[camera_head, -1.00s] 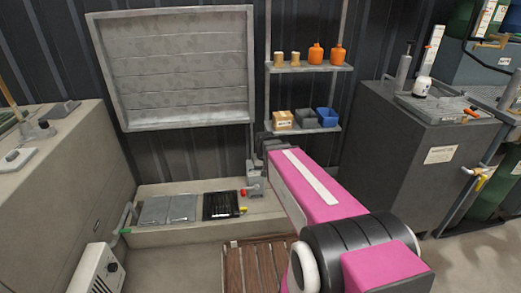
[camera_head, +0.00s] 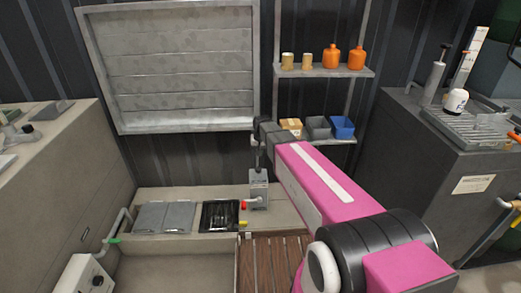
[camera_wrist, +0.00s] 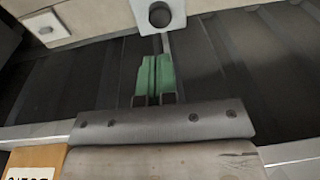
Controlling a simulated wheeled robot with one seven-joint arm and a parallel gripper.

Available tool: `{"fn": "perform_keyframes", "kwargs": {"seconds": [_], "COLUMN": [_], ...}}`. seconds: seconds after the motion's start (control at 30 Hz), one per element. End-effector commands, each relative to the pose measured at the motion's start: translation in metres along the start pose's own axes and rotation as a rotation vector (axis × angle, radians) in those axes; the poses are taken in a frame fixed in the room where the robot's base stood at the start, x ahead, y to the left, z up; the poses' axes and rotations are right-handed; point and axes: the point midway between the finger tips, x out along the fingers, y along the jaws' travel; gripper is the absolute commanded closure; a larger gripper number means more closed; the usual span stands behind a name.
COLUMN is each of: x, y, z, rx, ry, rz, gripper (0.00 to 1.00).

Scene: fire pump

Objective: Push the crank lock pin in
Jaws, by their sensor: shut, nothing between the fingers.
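My gripper (camera_wrist: 155,98) is shut and empty. Its green-tipped fingers are together in the wrist view, pointing toward a pale grey block (camera_wrist: 146,9) with a dark round opening. A thin grey bar runs from that block behind the fingertips. In the head view, a grey unit (camera_head: 258,186) with a label stands on the beige bench, with a dark upright part above it and a red-tipped spout at its left. The dark end of my arm is just above and right of this unit. I cannot make out the crank lock pin; contact cannot be told.
A wall shelf (camera_head: 325,72) behind my arm holds orange bottles, cups and small bins. The beige bench (camera_head: 165,244) carries grey lids and a black tray (camera_head: 220,215). A grey cabinet (camera_head: 430,165) stands at right. A slatted wooden platform (camera_head: 262,262) lies below my arm.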

Motion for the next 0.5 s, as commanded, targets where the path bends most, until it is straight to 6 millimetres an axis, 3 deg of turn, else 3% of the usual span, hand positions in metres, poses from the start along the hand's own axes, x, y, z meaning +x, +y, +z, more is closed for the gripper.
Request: {"fn": "perform_keyframes", "kwargs": {"seconds": [0.3,0.5], "x": [0.060,0.085], "y": [0.000,0.000], "z": [-0.001,-0.001], "rx": [0.000,0.000], "ry": [-0.002,-0.001], "rz": [0.000,0.000], "gripper": [1.00,1.00]}}
